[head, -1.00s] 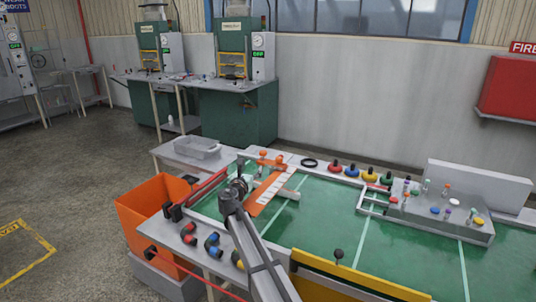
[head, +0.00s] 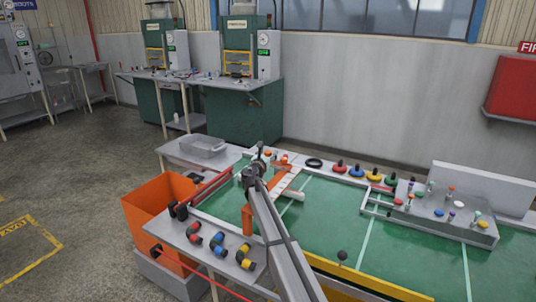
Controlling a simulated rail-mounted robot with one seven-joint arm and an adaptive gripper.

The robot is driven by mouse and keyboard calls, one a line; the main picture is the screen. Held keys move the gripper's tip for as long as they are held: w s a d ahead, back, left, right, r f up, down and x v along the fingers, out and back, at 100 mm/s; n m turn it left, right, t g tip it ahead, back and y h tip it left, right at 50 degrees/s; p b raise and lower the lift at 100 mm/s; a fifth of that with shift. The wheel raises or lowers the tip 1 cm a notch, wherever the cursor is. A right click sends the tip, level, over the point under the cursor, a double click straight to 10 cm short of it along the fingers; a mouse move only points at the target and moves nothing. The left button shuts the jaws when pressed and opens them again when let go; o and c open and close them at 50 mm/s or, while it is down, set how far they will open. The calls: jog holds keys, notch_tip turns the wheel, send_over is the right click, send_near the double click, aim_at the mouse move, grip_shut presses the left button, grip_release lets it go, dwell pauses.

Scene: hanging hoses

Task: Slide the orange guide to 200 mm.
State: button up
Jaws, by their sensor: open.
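The orange guide (head: 247,218) is a flat orange strip on the green table, mostly hidden behind my arm, with its lower end showing left of the arm. A white marked scale (head: 286,184) lies beside it, right of my arm. An orange part (head: 282,160) shows at the scale's far end; I cannot tell whether it joins the strip. My gripper (head: 261,153) is small and dark at the far end of my arm, open, in front of the guide's far end. Whether it touches anything is too small to tell. The scale's numbers are unreadable.
An orange bin (head: 152,218) stands left of the green table (head: 325,215). Coloured knobs (head: 356,172) line the back edge, beside a black ring (head: 314,163). A grey block with pegs (head: 450,220) stands at right. The table's middle is clear.

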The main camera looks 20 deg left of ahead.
jog(key=shift+w, duration=0.1)
grip_shut()
jog(key=s, duration=0.8)
jog(key=shift+a, duration=0.4)
grip_release()
jog(key=s+d, duration=0.1)
jog(key=s, duration=1.1)
